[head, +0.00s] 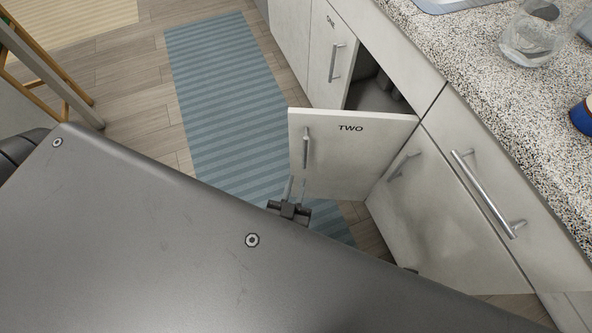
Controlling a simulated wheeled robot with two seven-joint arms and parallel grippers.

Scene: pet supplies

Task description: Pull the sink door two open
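The sink door marked TWO (348,150) is a white panel that stands swung out from the cabinet, with the dark opening (374,92) showing behind it. Its vertical metal handle (307,146) is near the free edge. My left gripper (295,189) is just below the handle in the picture, its two thin fingers apart with a gap between them. I see nothing held in it; whether a finger touches the door is unclear. The large grey part of my own body hides what lies below. My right gripper is not in view.
Door ONE (322,55) is shut beside the opening. Another cabinet front with a long handle (488,195) is at right. The speckled counter (470,75) bears a glass jug (530,38). A blue striped rug (225,100) covers the floor; a wooden stool (50,70) stands at left.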

